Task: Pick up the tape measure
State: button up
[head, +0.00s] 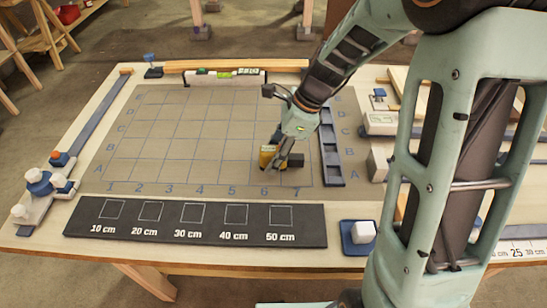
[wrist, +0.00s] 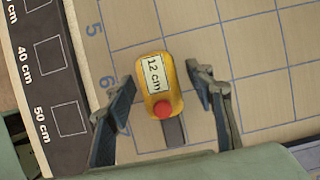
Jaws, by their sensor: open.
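The tape measure (wrist: 159,87) is yellow with a white label reading "12 cm", a red button and a dark grey part sticking out at one end. It lies on the grid board near the column marked 6. In the head view the tape measure (head: 267,154) is partly hidden by my gripper (head: 277,158). In the wrist view my gripper (wrist: 165,90) is open, with one dark finger on each side of the tape measure. A gap shows between each finger and the yellow body.
A black strip (head: 75,227) with squares labelled 10 to 50 cm lies along the table's front. A dark slotted rack (head: 331,150) stands right of the tape measure. The grid's left side is clear.

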jog(key=shift+f, duration=0.1)
jog(key=shift+c, duration=0.3)
grip_shut()
